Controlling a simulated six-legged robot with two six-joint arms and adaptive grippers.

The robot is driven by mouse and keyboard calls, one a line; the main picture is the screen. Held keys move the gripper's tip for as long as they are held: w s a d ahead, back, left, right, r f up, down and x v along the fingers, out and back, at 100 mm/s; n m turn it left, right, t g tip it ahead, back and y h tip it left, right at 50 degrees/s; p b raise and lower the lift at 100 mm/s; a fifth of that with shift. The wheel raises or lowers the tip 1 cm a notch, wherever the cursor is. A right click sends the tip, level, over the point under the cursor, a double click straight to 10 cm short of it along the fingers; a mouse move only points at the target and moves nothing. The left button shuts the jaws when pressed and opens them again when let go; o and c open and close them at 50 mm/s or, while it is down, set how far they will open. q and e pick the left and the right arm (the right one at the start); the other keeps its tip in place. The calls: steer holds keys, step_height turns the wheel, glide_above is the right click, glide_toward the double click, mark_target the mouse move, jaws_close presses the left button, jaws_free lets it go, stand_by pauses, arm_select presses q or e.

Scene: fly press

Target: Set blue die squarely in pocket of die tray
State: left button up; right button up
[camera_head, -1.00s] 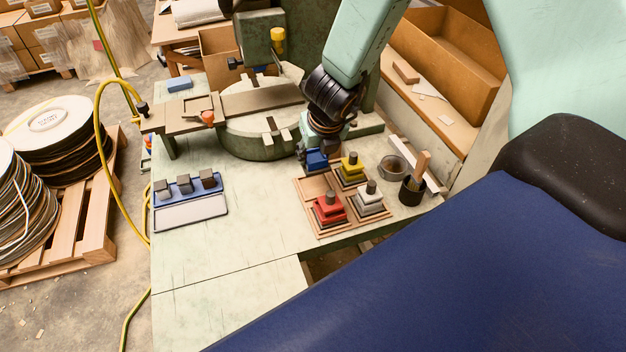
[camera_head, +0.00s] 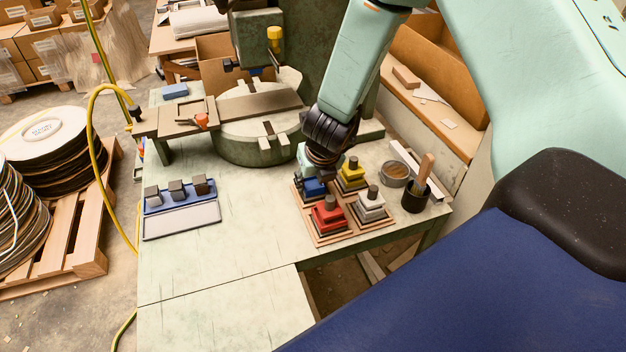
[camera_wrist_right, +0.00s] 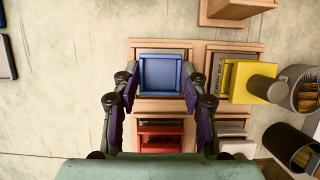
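The die tray (camera_head: 325,242) is a light wooden tray with four pockets, on the green bench. The blue die (camera_head: 313,187) is at its back-left pocket. In the right wrist view the blue die (camera_wrist_right: 160,74) looks nearly parallel to the wooden pocket rim (camera_wrist_right: 160,43). I cannot tell whether it rests on the pocket floor. My right gripper (camera_wrist_right: 160,88) points down with its fingers closed on the die's two sides. A red die (camera_head: 328,215), a white die (camera_head: 370,206) and a yellow die (camera_head: 352,173) occupy the other pockets. My left gripper is not in view.
A dark cup with a brush (camera_head: 415,195) and a round tin (camera_head: 394,174) stand right of the tray. A blue rack with grey blocks (camera_head: 180,208) lies left. The press table (camera_head: 258,145) is behind. The bench between rack and tray is clear.

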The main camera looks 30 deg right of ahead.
steer(key=o, duration=0.5)
steer(key=shift+s+d+r, duration=0.1)
steer(key=shift+s+r, duration=0.1)
steer(key=shift+s, duration=0.15)
steer(key=shift+c, duration=0.2)
steer(key=shift+w, duration=0.3)
steer(key=p+v, duration=0.4)
steer(key=v, duration=0.8)
steer(key=shift+s, duration=0.3)
steer(key=shift+w+f, duration=0.15)
